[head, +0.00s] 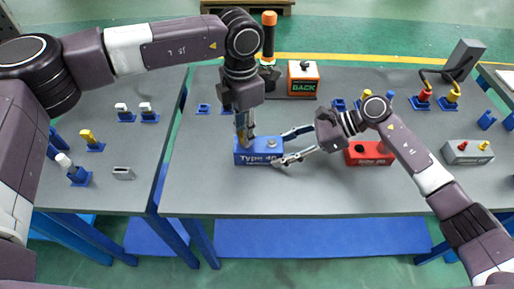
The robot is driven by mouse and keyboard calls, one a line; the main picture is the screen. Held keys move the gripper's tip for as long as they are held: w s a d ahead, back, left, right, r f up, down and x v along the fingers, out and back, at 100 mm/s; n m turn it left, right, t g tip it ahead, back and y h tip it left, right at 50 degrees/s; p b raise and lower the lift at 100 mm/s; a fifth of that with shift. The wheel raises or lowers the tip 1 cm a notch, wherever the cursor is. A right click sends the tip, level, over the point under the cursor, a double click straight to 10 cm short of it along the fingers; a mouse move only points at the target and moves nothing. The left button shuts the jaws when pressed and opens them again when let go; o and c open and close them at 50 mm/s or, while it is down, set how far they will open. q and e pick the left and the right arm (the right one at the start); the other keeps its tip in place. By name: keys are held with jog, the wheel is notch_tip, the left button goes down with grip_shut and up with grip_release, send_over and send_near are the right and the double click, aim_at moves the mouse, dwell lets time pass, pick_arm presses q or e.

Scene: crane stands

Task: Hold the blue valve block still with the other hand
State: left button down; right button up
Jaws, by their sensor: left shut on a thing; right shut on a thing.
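The blue valve block (258,157), with white "Type 40" lettering on its front, sits on the grey table near the middle. My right gripper (282,149) comes in from the right, its two fingers set across the block's right end, one behind and one in front, shut on it. My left gripper (244,136) points down over the left part of the block's top. It is shut on a small part there, mostly hidden by the fingers; I cannot tell how deep that part sits in the block. A round grey fitting (271,143) shows on the block's top right.
An orange-and-black box (303,79) stands at the back. The front table strip is clear.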

pick_arm(q)
jog(key=n, duration=0.4)
jog(key=shift+r+n, duration=0.1)
jog(key=shift+n, duration=0.3)
jog(key=shift+n, duration=0.3)
jog(key=n, duration=0.3)
jog(key=shift+n, duration=1)
jog(key=n, duration=0.2)
jog(key=shift+n, duration=1.6)
